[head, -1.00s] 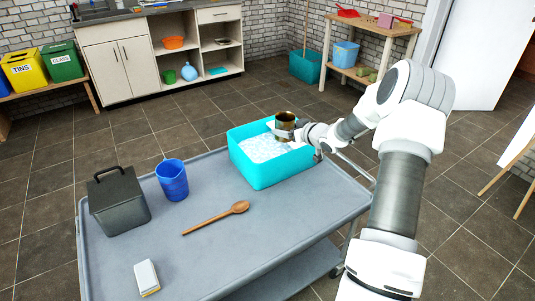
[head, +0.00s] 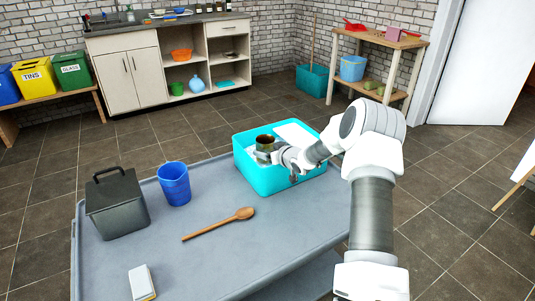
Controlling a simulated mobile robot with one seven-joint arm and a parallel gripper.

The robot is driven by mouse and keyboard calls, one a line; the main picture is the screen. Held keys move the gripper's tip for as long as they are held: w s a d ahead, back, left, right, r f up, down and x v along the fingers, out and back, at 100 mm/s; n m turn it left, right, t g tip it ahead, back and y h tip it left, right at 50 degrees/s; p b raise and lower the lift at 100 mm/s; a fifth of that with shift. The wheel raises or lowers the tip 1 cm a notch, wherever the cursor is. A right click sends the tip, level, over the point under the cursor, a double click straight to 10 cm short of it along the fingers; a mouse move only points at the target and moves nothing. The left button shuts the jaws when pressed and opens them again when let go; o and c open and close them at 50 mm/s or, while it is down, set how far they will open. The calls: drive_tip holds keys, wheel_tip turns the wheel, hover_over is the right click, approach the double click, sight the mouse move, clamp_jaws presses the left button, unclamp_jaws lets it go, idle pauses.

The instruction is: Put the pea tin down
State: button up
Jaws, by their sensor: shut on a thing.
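The pea tin (head: 266,142) is a brown, open-topped can and looks upright. My gripper (head: 268,154) is shut on it, at the left part of the turquoise tub (head: 262,181). The tin overlaps the tub's white, foamy inside in the picture. My gripper and wrist hide the tin's lower part, so I cannot tell whether it touches anything below. The tub stands at the far right corner of the grey trolley top (head: 290,228).
On the trolley are a blue cup (head: 174,184), a dark lidded box (head: 118,208), a wooden spoon (head: 220,224) and a white block (head: 142,283). The trolley's middle front is clear. A white flat piece (head: 296,134) shows at the tub's back right.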

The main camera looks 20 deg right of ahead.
drive_tip(key=shift+r, duration=0.1)
drive_tip(key=shift+s+f+b, duration=0.1)
drive_tip(key=shift+f+b, duration=0.3)
drive_tip(key=shift+f, duration=0.25)
drive_tip(key=o, duration=0.9)
drive_tip(key=shift+f, duration=0.1)
drive_tip(key=shift+o, duration=1.3)
drive_tip(key=shift+s+f, duration=0.1)
drive_tip(key=shift+f, duration=0.1)
drive_tip(key=shift+r, duration=0.25)
drive_tip(key=r+p+v, duration=0.1)
drive_tip(key=p+v, duration=0.3)
drive_tip(key=v, duration=0.8)
drive_tip(key=shift+r, duration=0.2)
